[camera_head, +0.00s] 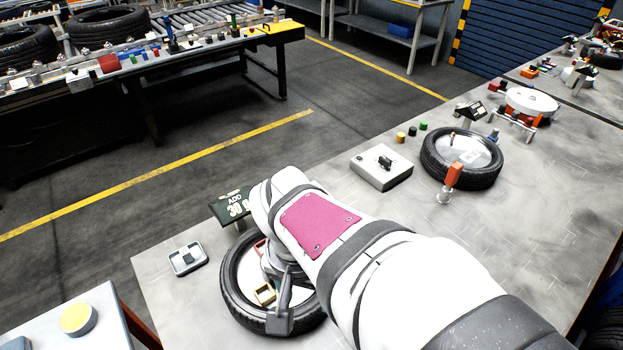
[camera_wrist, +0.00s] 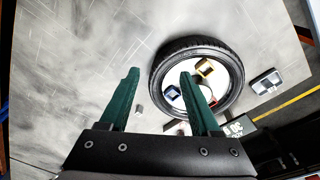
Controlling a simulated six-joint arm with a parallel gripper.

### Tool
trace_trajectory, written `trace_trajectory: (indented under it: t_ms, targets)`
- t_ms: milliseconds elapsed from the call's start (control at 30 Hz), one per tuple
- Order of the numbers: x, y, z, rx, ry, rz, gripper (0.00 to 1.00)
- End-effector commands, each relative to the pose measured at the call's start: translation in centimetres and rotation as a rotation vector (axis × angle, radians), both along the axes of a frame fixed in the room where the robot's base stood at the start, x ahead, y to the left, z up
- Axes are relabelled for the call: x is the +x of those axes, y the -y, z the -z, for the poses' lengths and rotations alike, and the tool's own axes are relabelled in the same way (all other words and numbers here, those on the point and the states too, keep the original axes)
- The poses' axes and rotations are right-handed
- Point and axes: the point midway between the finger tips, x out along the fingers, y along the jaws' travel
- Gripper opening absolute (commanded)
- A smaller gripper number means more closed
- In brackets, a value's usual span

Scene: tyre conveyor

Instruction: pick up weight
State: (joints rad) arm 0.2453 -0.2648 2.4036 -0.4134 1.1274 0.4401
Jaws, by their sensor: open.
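A small grey block, likely a weight (camera_head: 188,257), lies in a shallow grey tray (camera_head: 175,267) left of the near tyre. The tray (camera_wrist: 264,82) also shows at the right of the wrist view. The near tyre (camera_head: 233,296) lies flat with open coloured boxes on its hub: a gold box (camera_wrist: 206,67), a blue box (camera_wrist: 172,93) and a partly hidden red one (camera_wrist: 213,102). My gripper (camera_wrist: 159,74) has two green fingers, spread apart and empty above the bench, the right one overlapping the tyre. My arm hides part of the tyre in the head view.
A dark sign (camera_head: 230,206) reading "ADD 30" stands behind the near tyre. A grey box device (camera_head: 381,167) and a second tyre (camera_head: 462,160) stand farther along the bench. A small grey piece (camera_wrist: 139,109) shows between the fingers. The bench's middle is mostly clear.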

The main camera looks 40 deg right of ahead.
Motion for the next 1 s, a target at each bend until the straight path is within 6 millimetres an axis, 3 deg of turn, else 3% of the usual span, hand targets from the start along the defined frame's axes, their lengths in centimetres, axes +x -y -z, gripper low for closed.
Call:
trace_trajectory:
  t_ms: [33,100,200,267,467,733,1000]
  targets:
    - [1.9,4.8,1.0,-0.076,0.007,0.161,0.64]
    - [3.7,11.3,2.4,-0.174,0.045,0.358,0.64]
    - [4.7,17.9,4.3,-0.252,0.1,0.54,0.64]
    - [4.9,20.0,5.1,-0.272,0.122,0.598,0.64]
    - [5.0,21.2,5.9,-0.283,0.135,0.628,0.64]
    - [4.8,23.8,12.6,-0.279,0.13,0.626,0.64]
    - [4.8,25.5,16.6,-0.278,0.132,0.626,0.64]
